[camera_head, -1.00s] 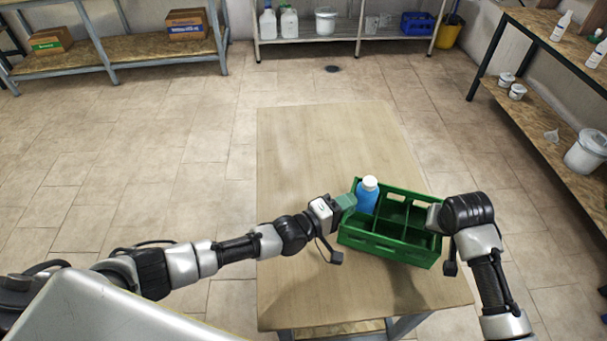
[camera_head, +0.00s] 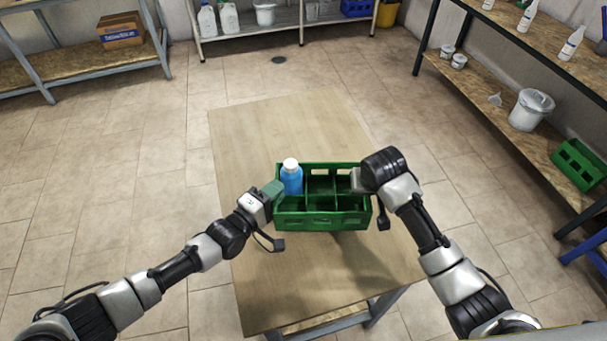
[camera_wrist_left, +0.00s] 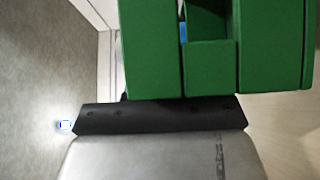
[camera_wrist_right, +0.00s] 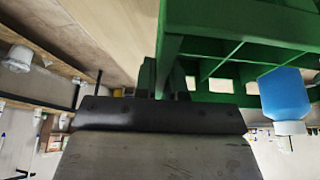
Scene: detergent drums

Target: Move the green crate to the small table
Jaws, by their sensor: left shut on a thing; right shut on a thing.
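The green crate (camera_head: 322,215) has several compartments and holds one blue bottle with a white cap (camera_head: 291,178) in its back left compartment. The crate is over the wooden table (camera_head: 262,130); a shadow lies on the tabletop in front of it, and I cannot tell how high it is held. My left gripper (camera_head: 272,192) is shut on the crate's left end; the crate's wall (camera_wrist_left: 212,70) fills the top of the left wrist view. My right gripper (camera_head: 358,180) is shut on its right end. The right wrist view shows the crate (camera_wrist_right: 240,20) and the bottle (camera_wrist_right: 285,95).
A shelf on the right holds white bottles, a white bucket (camera_head: 531,109) and another green crate (camera_head: 580,164). A shelf with a cardboard box (camera_head: 121,31) stands at the back left. A rack with white jugs (camera_head: 208,19) stands at the back.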

